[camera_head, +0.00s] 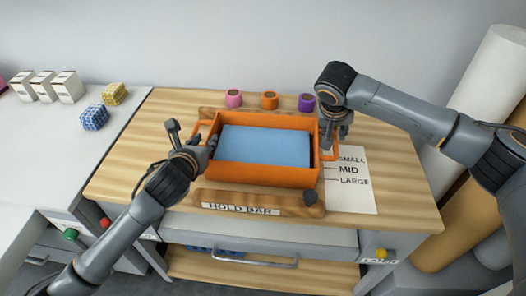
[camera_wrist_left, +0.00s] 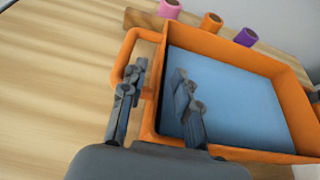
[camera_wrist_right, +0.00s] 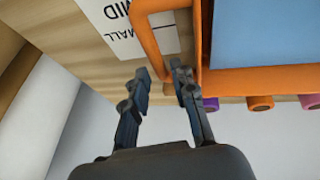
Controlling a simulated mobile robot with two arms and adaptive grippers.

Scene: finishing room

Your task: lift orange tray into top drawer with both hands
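The orange tray (camera_head: 265,178) has a light blue inside and sits on the wooden worktop, with a loop handle at each end. My left gripper (camera_head: 197,148) is at the left handle. In the left wrist view its fingers (camera_wrist_left: 160,70) are apart, one by the left handle (camera_wrist_left: 122,62) and one over the tray's inside. My right gripper (camera_head: 337,128) is above the right handle (camera_head: 329,157). In the right wrist view its open fingers (camera_wrist_right: 160,68) are on either side of the handle's end. A grey bar handle (camera_head: 245,262) shows on the front below the worktop; how far any drawer is open is unclear.
A wooden bar marked HOLD BAR (camera_head: 255,206) lies in front of the tray. A size sheet (camera_head: 350,185) lies to the right. Pink (camera_head: 233,99), orange (camera_head: 270,100) and purple (camera_head: 306,102) rolls stand behind. Small boxes (camera_head: 94,117) are on the left counter.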

